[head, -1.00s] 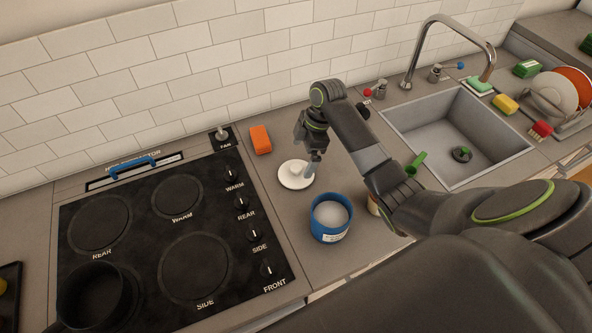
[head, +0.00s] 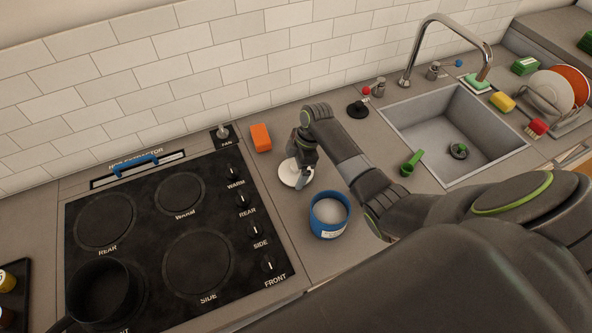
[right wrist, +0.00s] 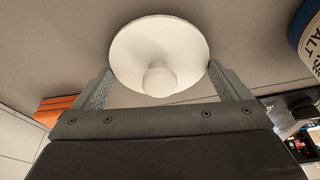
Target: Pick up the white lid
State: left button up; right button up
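The white lid (head: 290,174) is a round disc with a knob, lying on the grey counter between the stove and the sink. It also shows in the right wrist view (right wrist: 160,45), its knob towards my gripper. My right gripper (head: 302,180) is over the lid in the head view and hides part of it. In the right wrist view its two fingers (right wrist: 160,88) are spread apart, one on each side of the knob, with a gap between knob and fingers. My left gripper is not in view.
A blue salt container (head: 329,228) stands open just in front of the lid. An orange block (head: 261,138) lies behind it. The black stove (head: 150,230) is at left, and the sink (head: 455,135) with a green scoop (head: 411,164) beside it is at right.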

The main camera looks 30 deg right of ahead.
jog(key=c, duration=0.6)
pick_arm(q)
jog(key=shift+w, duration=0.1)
pick_arm(e)
jog(key=shift+o, duration=0.2)
